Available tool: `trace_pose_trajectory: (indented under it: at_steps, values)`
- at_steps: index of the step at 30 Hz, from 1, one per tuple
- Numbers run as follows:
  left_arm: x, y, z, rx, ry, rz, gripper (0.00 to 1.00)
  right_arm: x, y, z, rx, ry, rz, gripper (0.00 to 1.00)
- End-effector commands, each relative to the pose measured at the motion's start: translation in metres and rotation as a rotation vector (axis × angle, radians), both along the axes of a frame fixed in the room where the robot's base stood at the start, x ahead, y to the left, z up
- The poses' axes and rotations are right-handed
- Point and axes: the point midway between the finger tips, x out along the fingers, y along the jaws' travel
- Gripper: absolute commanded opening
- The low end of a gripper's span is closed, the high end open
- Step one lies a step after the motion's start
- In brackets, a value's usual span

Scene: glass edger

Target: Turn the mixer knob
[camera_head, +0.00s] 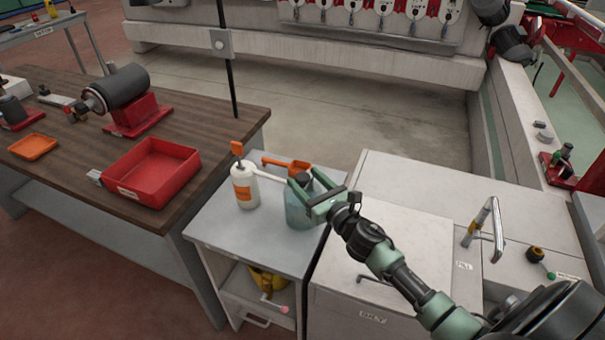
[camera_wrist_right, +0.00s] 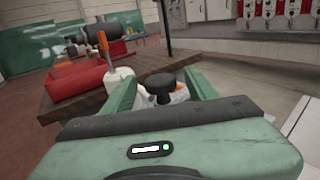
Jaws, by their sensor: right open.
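My right gripper (camera_head: 305,184) is open, with its green fingers spread on either side of a black knob-like cap (camera_head: 303,179). Another dark knob with a yellowish base (camera_head: 535,254) stands on the white counter at right, near a bent metal tap (camera_head: 490,225). I cannot tell which is the mixer knob. My left gripper is not in view.
A white bottle with an orange top (camera_head: 244,185) and an orange scoop-like item (camera_head: 285,163) stand close to the container. A wooden bench (camera_head: 60,160) at left holds a red tray (camera_head: 151,172) and a motor (camera_head: 122,87). A thin black post (camera_head: 228,60) rises behind.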

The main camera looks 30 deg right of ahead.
Motion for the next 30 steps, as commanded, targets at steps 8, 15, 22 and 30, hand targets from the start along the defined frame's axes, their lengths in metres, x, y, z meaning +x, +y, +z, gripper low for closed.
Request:
trace_pose_trajectory:
  at_steps: [8,15,22,30]
  values:
    - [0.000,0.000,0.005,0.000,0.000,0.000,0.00,0.020,0.002,0.000,0.003,0.000,-0.001,0.58]
    - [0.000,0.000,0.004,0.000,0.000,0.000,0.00,0.020,0.002,-0.001,0.004,0.001,-0.001,0.52]
    - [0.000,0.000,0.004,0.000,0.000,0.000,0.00,0.020,0.002,-0.001,0.004,0.001,-0.001,0.00]
    - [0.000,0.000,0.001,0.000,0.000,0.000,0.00,0.020,0.003,-0.002,0.007,0.002,-0.037,0.00]
